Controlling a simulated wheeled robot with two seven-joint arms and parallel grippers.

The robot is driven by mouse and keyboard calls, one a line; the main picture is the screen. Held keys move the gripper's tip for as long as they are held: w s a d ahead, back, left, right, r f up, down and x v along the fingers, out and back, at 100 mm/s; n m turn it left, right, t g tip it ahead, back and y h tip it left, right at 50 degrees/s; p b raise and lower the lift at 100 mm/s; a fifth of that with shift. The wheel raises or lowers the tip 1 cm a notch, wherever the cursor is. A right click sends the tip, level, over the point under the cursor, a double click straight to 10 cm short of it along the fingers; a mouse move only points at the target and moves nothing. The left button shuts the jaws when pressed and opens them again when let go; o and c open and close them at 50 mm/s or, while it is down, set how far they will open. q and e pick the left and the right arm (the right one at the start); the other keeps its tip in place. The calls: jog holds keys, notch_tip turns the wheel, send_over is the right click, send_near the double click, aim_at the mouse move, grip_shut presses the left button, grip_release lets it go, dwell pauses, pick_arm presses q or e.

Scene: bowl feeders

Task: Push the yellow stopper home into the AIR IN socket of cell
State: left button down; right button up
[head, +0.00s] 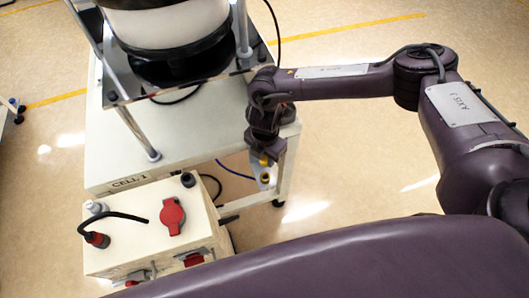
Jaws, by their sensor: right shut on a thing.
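My right gripper (264,168) points down beside the right edge of the white cart marked CELL 1 (129,182). It is shut on a small yellow piece, which looks like the yellow stopper (264,161); the fingers and wrist hide part of it. A dark ring with a yellowish middle shows just below, and I cannot tell whether it is part of the stopper, the gripper or a fitting. I cannot make out the AIR IN socket or its lettering. My left gripper is not in view.
A cream control box (140,250) with a red switch (171,216) and a black cable stands in front of the cart. A bowl feeder (180,30) stands on a metal plate on posts above the cart. A blue hose (235,171) runs near the gripper. Open floor lies to the right.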

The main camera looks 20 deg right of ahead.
notch_tip(320, 180, down, 5)
jog(key=b, duration=0.4)
jog(key=shift+f+b, duration=0.65)
jog(key=shift+f, duration=0.15)
jog(key=shift+f, duration=0.15)
dwell(1.2)
jog(key=shift+f+b, duration=0.65)
jog(key=shift+f, duration=0.65)
dwell(0.6)
jog(key=o, duration=1.4)
jog(key=shift+c, duration=0.2)
